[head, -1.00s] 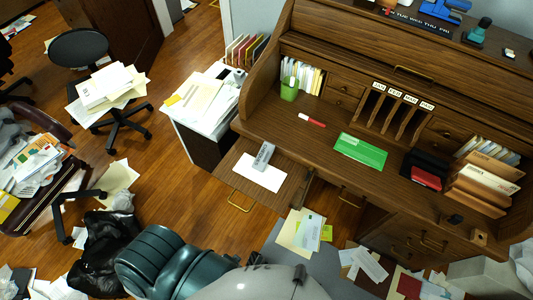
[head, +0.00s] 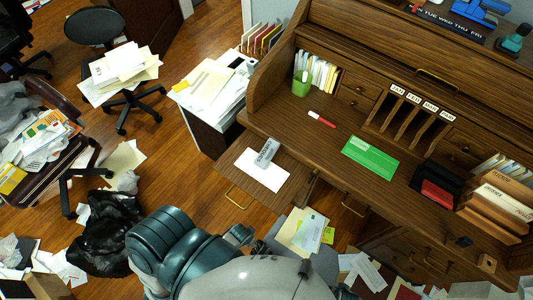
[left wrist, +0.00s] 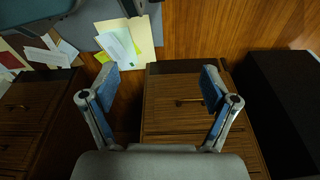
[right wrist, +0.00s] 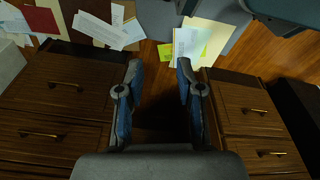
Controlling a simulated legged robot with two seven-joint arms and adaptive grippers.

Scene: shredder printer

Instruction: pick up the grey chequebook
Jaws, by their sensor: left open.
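A small grey item with printed markings, seemingly the grey chequebook (head: 266,152), lies on a white sheet (head: 258,174) on the desk's pull-out board in the head view. My left gripper (left wrist: 160,80) is open and empty in the left wrist view, facing the desk's wooden drawer fronts. My right gripper (right wrist: 159,68) is open and empty in the right wrist view, between two drawer stacks. Neither wrist view shows the chequebook. Neither gripper shows clearly in the head view, where only my teal arm comes in at the bottom.
The wooden roll-top desk (head: 310,150) holds a green booklet (head: 370,157), a red marker (head: 322,119), a green cup (head: 302,83) and a black tray with a red item (head: 438,193). A black bag (head: 105,235) lies at left.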

